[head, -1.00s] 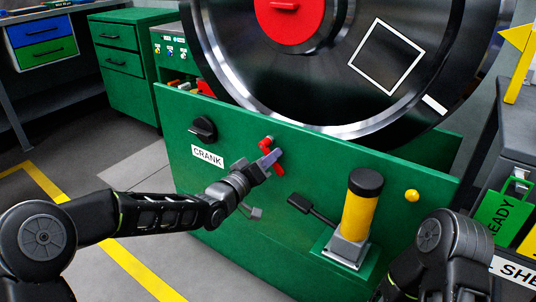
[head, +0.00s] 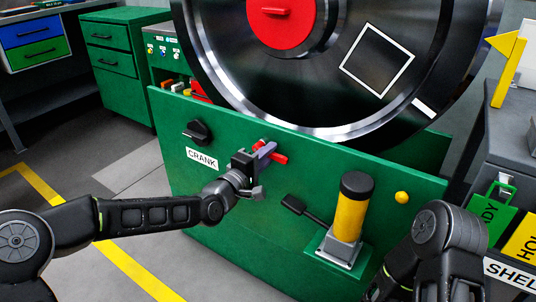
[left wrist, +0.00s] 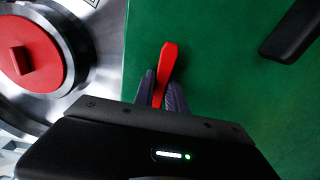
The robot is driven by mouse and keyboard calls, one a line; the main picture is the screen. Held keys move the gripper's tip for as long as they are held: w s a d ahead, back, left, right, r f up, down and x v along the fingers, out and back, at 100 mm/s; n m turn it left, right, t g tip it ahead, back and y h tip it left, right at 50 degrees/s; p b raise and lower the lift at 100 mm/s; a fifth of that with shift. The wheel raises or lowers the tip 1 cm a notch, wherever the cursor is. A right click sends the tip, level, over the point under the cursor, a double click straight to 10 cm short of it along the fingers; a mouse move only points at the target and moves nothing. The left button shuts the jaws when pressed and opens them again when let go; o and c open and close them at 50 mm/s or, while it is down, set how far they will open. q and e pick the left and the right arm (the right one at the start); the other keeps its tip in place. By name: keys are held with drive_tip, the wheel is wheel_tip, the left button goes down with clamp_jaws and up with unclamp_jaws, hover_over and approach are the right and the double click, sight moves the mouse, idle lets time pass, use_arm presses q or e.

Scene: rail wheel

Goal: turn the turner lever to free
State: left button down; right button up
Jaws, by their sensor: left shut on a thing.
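The red turner lever (head: 280,158) is on the front of the green stand (head: 330,168), below the big dark wheel. In the head view it lies nearly level, sloping slightly down to the right. My left gripper (head: 266,150) is shut on it. In the left wrist view the lever (left wrist: 168,55) sticks out from between the two grey fingers of the gripper (left wrist: 161,85). The fingers hide part of the lever and its pivot. My right arm shows at the lower right, but its gripper is not visible.
The wheel (head: 375,105) with a red hub stands behind the panel. A black knob (head: 197,132) is above the CRANK label (head: 202,159). A yellow post (head: 352,211) with a black cap and a black pedal-like handle (head: 293,204) are to the right.

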use_arm(q)
drive_tip(key=shift+r+n, duration=0.2)
drive_tip(key=shift+n, duration=0.1)
drive_tip(key=c, duration=1.4)
unclamp_jaws()
drive_tip(key=shift+o, duration=0.2)
drive_tip(key=p+v, duration=0.2)
drive_tip(key=v, duration=0.5)
drive_tip(key=shift+s+a, duration=0.25)
drive_tip(key=shift+s, duration=0.05)
